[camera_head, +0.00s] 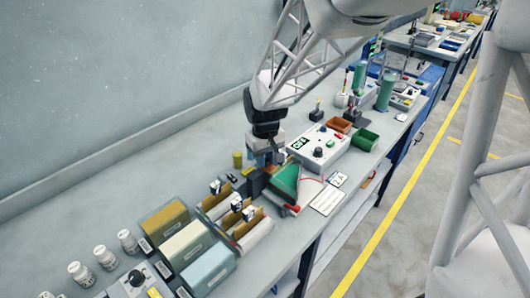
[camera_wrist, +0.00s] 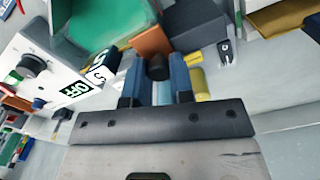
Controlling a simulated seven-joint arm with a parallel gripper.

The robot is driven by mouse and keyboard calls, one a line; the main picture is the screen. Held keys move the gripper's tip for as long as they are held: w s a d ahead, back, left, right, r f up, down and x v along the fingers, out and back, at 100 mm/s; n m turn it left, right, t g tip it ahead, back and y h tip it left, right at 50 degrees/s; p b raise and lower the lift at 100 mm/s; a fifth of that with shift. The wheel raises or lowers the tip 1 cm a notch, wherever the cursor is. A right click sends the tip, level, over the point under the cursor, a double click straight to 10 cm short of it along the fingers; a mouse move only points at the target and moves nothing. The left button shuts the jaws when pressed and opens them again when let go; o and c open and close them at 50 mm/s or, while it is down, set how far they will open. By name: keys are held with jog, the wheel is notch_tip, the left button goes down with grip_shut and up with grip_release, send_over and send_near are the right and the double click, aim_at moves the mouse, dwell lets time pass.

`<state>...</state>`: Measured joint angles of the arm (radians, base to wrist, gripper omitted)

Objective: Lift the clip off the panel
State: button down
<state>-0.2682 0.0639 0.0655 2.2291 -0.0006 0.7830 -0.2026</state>
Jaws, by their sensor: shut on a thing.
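My gripper (camera_head: 264,160) points down at the back of the bench, left of the white control box. In the wrist view its two blue fingers (camera_wrist: 157,78) are closed around a small dark, round-ended piece, which looks like the clip (camera_wrist: 157,67). A copper-brown panel (camera_wrist: 150,42) stands just beyond the clip, next to the green-lined tray. I cannot tell whether clip and panel touch. In the head view the fingers and arm hide the clip.
The green-lined tray (camera_head: 285,184) and dark block (camera_head: 257,181) stand close in front of my gripper. The white control box (camera_head: 318,150) is to the right. A yellow cylinder (camera_head: 238,160) stands to the left. Several racks with upright panels (camera_head: 215,204) stand at front left.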

aim_at(256, 173)
jog(key=shift+s+a, duration=1.3)
jog(key=c, duration=1)
grip_release()
jog(key=shift+r, duration=0.1)
jog(key=shift+r, duration=3.8)
